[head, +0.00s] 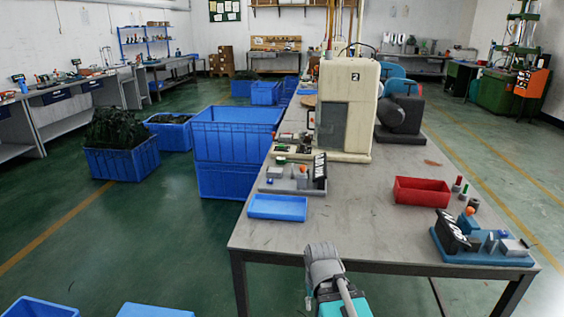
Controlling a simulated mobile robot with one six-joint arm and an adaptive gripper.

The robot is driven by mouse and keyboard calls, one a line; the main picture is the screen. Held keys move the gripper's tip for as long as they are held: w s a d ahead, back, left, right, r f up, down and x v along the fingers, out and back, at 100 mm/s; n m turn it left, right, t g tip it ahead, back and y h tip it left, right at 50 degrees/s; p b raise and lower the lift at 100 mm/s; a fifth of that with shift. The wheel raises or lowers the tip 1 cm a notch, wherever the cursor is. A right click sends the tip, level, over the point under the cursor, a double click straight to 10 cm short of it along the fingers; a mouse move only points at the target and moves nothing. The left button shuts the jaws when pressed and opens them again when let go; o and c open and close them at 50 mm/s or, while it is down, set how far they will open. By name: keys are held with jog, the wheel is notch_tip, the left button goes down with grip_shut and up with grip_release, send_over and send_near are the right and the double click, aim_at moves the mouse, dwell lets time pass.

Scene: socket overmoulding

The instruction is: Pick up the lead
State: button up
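I cannot single out one lead for certain. A dark, tangled heap (114,127), possibly cables, fills a blue crate (123,162) on the floor at the left. A second blue crate (171,137) to its right holds a lower dark heap (170,118). Part of my arm, grey and teal, shows at the bottom centre, in front of the table's near edge. My gripper's fingers do not show, so whether it holds anything is hidden.
The grey table (340,225) carries a cream machine (347,105) marked 2, an empty-looking blue tray (277,207), a grey fixture (292,180), a red bin (427,190) and a blue-based fixture (482,246). Stacked blue crates (233,140) stand along its left side. Its near middle is clear.

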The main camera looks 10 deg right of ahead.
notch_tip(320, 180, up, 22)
jog(key=p, duration=2)
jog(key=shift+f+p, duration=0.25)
jog(key=shift+p, duration=0.15)
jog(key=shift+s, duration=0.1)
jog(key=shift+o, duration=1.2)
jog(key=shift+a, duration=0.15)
